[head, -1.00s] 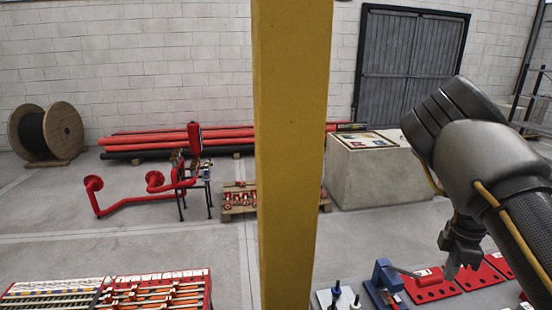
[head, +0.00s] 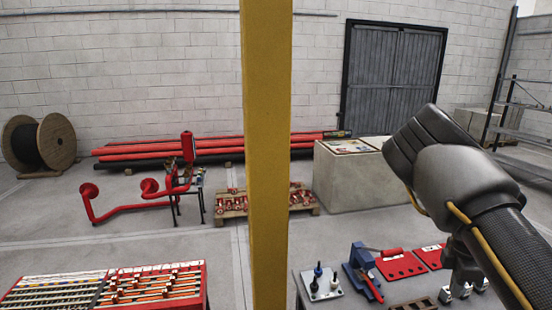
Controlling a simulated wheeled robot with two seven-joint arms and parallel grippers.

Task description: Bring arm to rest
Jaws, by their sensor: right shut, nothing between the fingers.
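My right arm comes in from the right, with its dark grey elbow (head: 440,160) raised and bent. The right gripper (head: 458,285) hangs down below it, over the right part of the workbench (head: 408,290). It is shut and holds nothing that I can see. Its fingertips are hard to tell from the small metal parts behind them near the lower edge. My left gripper is not in view.
A yellow post (head: 267,150) stands close in front. A red rack (head: 155,288) stands lower left. Grey floor (head: 150,238) lies open beyond.

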